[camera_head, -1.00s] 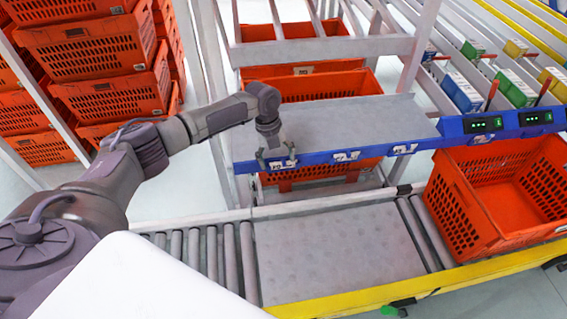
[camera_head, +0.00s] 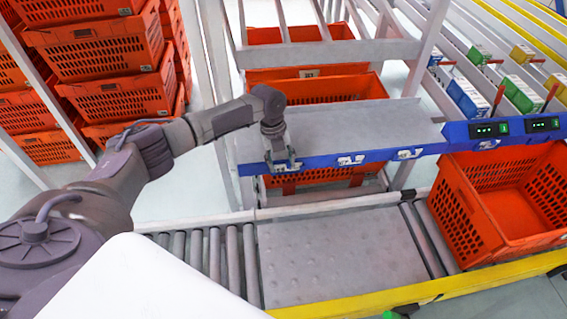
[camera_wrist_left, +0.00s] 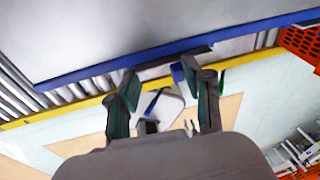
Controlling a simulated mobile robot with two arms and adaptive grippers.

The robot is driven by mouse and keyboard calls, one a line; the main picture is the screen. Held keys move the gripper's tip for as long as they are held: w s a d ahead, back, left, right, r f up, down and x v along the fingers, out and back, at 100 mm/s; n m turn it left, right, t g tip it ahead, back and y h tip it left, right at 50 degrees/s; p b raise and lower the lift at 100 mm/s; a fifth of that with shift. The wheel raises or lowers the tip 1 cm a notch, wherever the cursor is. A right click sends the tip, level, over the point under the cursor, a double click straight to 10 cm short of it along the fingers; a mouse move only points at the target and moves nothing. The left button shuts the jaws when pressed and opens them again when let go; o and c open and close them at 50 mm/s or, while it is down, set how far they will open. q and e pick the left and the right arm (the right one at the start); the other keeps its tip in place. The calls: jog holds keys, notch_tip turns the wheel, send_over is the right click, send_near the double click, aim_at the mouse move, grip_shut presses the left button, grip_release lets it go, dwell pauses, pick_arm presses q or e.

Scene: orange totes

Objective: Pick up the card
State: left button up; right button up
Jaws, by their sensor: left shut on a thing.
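My left gripper (camera_head: 284,164) is at the front edge of the blue-edged grey shelf (camera_head: 350,125), near the shelf's left end. Its fingers are closed on the small white card (camera_head: 282,167) at the blue edge strip; the fingers hide most of it. In the left wrist view the two fingers (camera_wrist_left: 160,72) reach toward the blue edge, and the card's outline between them is hard to make out. I cannot tell whether the card is clear of the strip. My right gripper is not in view.
More white labels (camera_head: 351,160) sit along the blue strip. An orange tote (camera_head: 510,195) stands on the conveyor at right, and stacked totes (camera_head: 110,75) stand at left. The grey conveyor plate (camera_head: 340,255) below the shelf is empty. Small boxes (camera_head: 468,97) lie on the right-hand racks.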

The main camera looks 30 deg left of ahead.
aim_at(288, 165)
pick_arm(q)
jog(key=r, duration=0.2)
jog(key=d+r, duration=0.1)
jog(key=r, duration=0.1)
jog(key=shift+w+r+b, duration=0.15)
jog(key=shift+r+b, duration=0.05)
jog(key=shift+b, duration=0.1)
jog(key=w+d+r+b, duration=0.1)
jog(key=w+d+r, duration=0.2)
jog(key=d+r, duration=0.3)
jog(key=d, duration=0.4)
jog(key=shift+r, duration=0.25)
jog(key=shift+w+d, duration=0.1)
